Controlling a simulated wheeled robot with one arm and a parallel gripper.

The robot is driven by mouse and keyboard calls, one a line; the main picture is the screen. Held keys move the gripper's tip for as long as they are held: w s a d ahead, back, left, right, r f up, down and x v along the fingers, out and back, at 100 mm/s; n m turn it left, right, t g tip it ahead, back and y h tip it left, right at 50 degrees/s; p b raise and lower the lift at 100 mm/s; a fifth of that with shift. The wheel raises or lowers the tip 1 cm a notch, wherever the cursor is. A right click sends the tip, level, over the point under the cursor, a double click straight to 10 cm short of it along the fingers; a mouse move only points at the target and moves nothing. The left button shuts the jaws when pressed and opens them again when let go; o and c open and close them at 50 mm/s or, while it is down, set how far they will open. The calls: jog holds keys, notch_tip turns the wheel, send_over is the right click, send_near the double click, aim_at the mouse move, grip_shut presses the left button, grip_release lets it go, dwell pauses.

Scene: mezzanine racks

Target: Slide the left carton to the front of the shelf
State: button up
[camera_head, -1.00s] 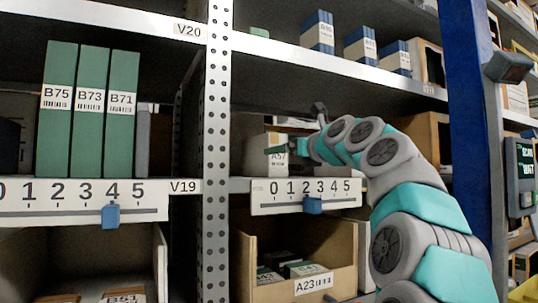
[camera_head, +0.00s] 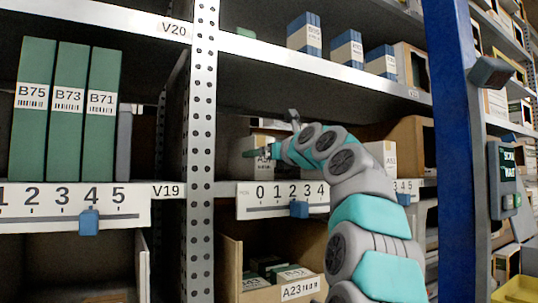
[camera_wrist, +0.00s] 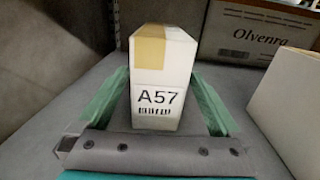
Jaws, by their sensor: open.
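The left carton (camera_wrist: 163,70) is a white box with tan tape on top and an A57 label. It stands upright on the grey shelf in the wrist view. In the head view the carton (camera_head: 241,158) is at the left end of the middle shelf, partly covered by my gripper (camera_head: 266,153). In the wrist view my gripper (camera_wrist: 165,98) is open, with one green finger on each side of the carton. Small gaps show near the fingers; contact at the far tips cannot be told. A second white carton (camera_head: 385,153) stands to the right, partly behind my arm.
In the wrist view, a plain white carton (camera_wrist: 292,108) stands close on the right and an "Olvenra" box (camera_wrist: 262,35) lies behind. A perforated post (camera_head: 201,150) is left of the bay. A numbered rail with a blue slider (camera_head: 299,209) runs along the shelf front.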

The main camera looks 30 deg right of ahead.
jog(key=shift+w+a+f, duration=0.1)
jog(key=shift+w, duration=1.1)
jog(key=shift+w+p, duration=0.3)
jog(key=shift+w, duration=0.45)
jog(key=shift+a, duration=0.1)
grip_shut()
